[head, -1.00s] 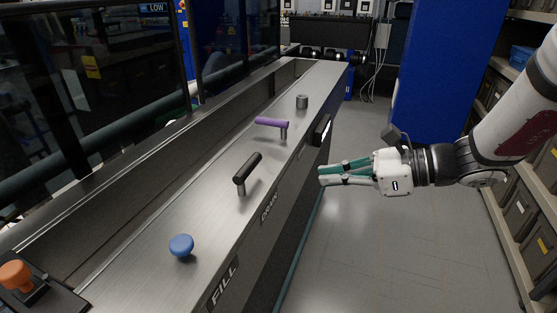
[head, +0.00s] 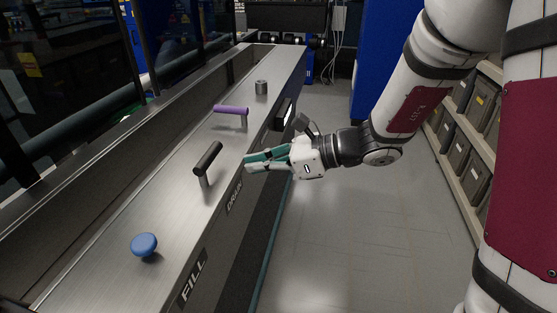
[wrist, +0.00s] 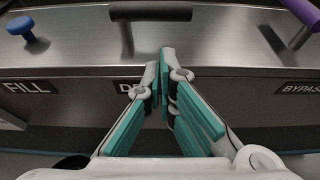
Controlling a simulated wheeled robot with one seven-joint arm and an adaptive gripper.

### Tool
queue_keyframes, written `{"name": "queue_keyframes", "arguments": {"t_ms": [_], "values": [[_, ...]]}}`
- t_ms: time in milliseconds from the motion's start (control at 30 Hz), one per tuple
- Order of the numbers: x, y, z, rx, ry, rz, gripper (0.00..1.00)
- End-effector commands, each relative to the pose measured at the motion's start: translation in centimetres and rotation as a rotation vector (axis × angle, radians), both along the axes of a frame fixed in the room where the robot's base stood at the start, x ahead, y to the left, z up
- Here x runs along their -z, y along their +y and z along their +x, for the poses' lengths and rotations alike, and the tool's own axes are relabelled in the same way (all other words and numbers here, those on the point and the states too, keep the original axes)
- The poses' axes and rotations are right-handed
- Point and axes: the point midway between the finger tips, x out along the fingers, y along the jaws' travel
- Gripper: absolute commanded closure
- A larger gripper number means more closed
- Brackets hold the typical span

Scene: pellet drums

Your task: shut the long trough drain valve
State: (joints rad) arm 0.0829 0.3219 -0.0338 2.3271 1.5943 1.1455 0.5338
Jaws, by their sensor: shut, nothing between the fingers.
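The long metal trough (head: 165,195) runs from the front left to the back. The drain valve's black T-shaped handle (head: 208,157) stands on its top, above the partly covered DRAIN label (head: 236,196). The handle also shows at the top of the wrist view (wrist: 150,11), its bar lying across the picture. My gripper (head: 248,160) is shut and empty, just right of the handle near the trough's front top edge. No contact with the handle is visible.
A blue knob (head: 144,243) stands above the FILL label (head: 191,277). A purple handle (head: 231,109) stands farther back, near a BYPASS label (wrist: 300,89). A small grey cylinder (head: 261,87) is beyond it. Shelves with bins (head: 468,130) line the right; the floor between is clear.

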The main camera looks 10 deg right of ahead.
Motion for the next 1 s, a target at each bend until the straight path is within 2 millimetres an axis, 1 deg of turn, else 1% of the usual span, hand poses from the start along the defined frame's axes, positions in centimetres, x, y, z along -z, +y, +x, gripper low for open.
{"name": "queue_keyframes", "arguments": {"t_ms": [33,100,200,333,500,1000], "values": [[0.4,1.0,0.3,-0.005,0.001,0.0,1.0],[0.7,2.1,0.6,-0.004,0.0,0.0,1.0],[0.2,3.4,1.1,-0.004,-0.002,-0.001,1.0],[-0.1,4.6,1.6,-0.003,-0.001,0.0,1.0],[-0.2,5.1,1.9,0.001,-0.001,0.0,1.0],[-0.2,5.2,2.1,-0.021,-0.001,0.0,1.0]]}}
